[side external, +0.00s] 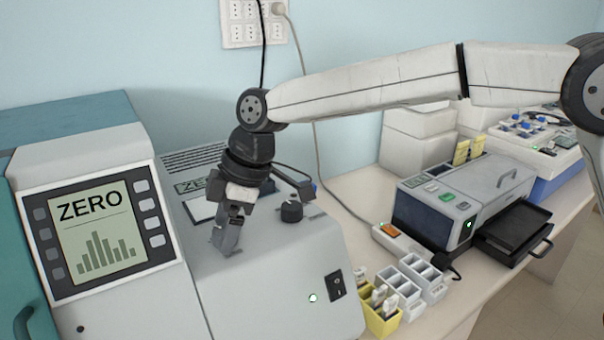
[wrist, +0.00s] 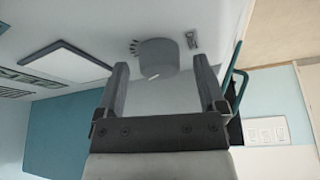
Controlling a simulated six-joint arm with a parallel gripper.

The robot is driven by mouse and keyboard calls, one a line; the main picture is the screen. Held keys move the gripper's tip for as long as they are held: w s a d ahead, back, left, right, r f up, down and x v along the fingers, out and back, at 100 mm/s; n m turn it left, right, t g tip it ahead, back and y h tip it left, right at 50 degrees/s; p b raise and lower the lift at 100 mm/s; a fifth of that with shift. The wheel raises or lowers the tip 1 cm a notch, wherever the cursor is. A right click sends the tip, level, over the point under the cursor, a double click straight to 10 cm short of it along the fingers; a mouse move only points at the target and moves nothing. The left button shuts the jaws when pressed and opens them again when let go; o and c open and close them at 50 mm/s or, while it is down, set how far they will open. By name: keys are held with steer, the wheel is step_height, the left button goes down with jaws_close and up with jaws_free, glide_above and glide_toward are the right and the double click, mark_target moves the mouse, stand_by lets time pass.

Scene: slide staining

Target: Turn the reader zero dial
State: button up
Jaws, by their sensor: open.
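A light grey round dial (wrist: 158,58) shows in the wrist view on a pale surface, with small marks beside it. My gripper (wrist: 160,65) is open, and in that picture the dial lies between its two fingertips, with a gap on each side. How far the tips are from it in depth is unclear. In the side view my gripper (side external: 226,240) points down over the grey machine's top (side external: 275,255); its fingers hide the spot below. The screen (side external: 97,233) at left reads ZERO above a bar graph.
A black knob (side external: 291,211) stands on the machine top, right of my gripper. A white plate (side external: 201,208) lies behind the fingers. A power switch (side external: 336,285) is on the front. Yellow and grey slide racks (side external: 412,283) and another device (side external: 460,205) stand to the right.

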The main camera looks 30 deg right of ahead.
steer(key=v, duration=0.7)
steer(key=shift+r, duration=0.35)
steer(key=shift+d, duration=0.15)
steer(key=w+d+f+m+t, duration=0.1)
steer(key=d, duration=0.3)
steer(key=w+d+f+m+t+h, duration=0.1)
steer(key=d+m, duration=0.1)
steer(key=d, duration=0.3)
steer(key=w+d+f+m+t, duration=0.1)
steer(key=d+m, duration=0.1)
steer(key=d, duration=0.2)
steer(key=shift+w+d+f+h, duration=0.15)
steer(key=shift+w+f+h, duration=0.15)
steer(key=shift+w, duration=0.05)
steer(key=s+d+f+m+t+h, duration=0.1)
steer(key=s+d+f+m, duration=0.2)
steer(key=d+f, duration=0.25)
steer(key=s+d+f+m+h, duration=0.1)
steer(key=s+d+f+m, duration=0.25)
steer(key=d, duration=0.35)
steer(key=s+d+f+m+g, duration=0.2)
steer(key=s+d+f+m, duration=0.1)
steer(key=s+f, duration=0.7)
steer(key=s, duration=0.3)
steer(key=shift+s+d+g+h, duration=0.2)
steer(key=shift+s+g+h, duration=0.1)
steer(key=shift+h, duration=0.1)
